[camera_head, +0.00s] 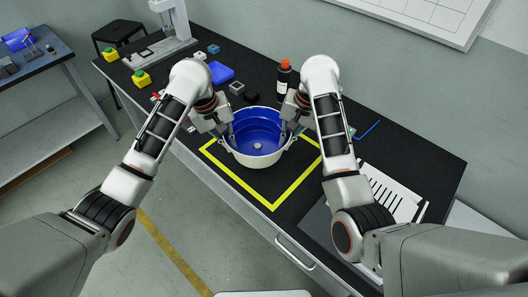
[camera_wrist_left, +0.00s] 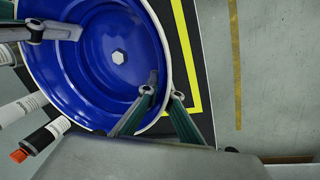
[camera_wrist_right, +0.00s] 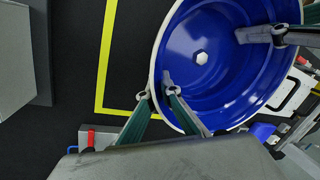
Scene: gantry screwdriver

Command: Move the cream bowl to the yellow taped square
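The cream bowl (camera_head: 258,159), blue inside with a pale hexagonal mark at its bottom, appears upright on the black bench top. It covers the far part of the yellow taped square (camera_head: 242,184), whose near corner is bare. My left gripper (camera_head: 230,134) is at the bowl's left rim; in the left wrist view its fingertips (camera_wrist_left: 163,94) are apart, one inside and one outside the rim. My right gripper (camera_head: 290,129) straddles the right rim likewise, with a gap between its fingertips (camera_wrist_right: 158,93). The far tape is hidden by the bowl.
A dark bottle with an orange cap (camera_head: 284,77) stands behind the bowl. A blue bin (camera_head: 221,72) and a small dark box (camera_head: 237,88) lie at the back left. A white slotted panel (camera_head: 390,190) is at right. Bench top is clear in front of the bowl.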

